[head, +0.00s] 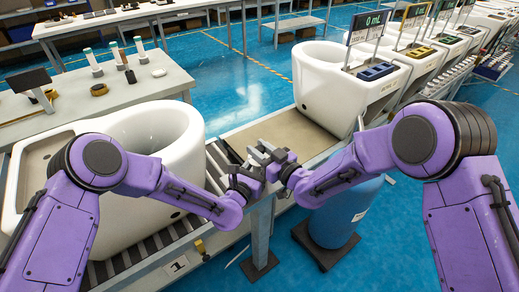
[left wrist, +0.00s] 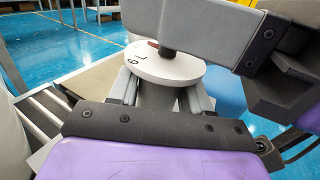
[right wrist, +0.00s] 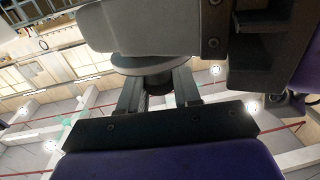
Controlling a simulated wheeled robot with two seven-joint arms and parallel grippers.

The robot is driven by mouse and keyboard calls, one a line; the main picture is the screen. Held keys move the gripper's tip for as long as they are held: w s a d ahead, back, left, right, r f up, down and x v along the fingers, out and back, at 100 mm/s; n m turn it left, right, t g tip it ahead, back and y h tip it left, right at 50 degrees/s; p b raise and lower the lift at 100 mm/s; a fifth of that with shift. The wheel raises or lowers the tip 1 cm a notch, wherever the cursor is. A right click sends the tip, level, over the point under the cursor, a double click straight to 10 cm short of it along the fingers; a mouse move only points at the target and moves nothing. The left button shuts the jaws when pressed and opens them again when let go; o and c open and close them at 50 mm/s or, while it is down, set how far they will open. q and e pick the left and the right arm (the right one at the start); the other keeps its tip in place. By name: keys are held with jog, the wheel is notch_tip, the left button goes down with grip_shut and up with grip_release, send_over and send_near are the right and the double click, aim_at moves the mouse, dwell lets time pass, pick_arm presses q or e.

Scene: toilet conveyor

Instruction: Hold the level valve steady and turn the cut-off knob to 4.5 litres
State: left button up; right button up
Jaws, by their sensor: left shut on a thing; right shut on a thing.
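The level valve has a grey cylindrical body (left wrist: 163,97) below a round white dial (left wrist: 168,68). The dial carries dark markings and a small red mark, upside down in the left wrist view. My left gripper (left wrist: 165,100) is shut on the body, one finger on each side. A dark knob (left wrist: 168,49) rises from the dial's middle. My right gripper (right wrist: 158,88) is shut on the dark knob, whose dial edge (right wrist: 155,64) shows beyond the fingers. In the head view the left gripper (head: 253,172) and right gripper (head: 276,160) meet closely and largely hide the valve.
A white toilet body (head: 190,130) stands on the roller conveyor (head: 150,245) at left. More white units (head: 320,75) line the belt behind, one under a "0 mL" display (head: 368,26). A blue drum (head: 345,212) stands below right.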

pick_arm(q)
jog(key=shift+f, duration=0.15)
pick_arm(e)
jog(key=shift+r+n+g+y, duration=0.1)
jog(key=shift+n+g+y, duration=0.8)
jog(key=shift+g+y, duration=0.1)
jog(key=o, duration=1)
jog(key=v, duration=1.2)
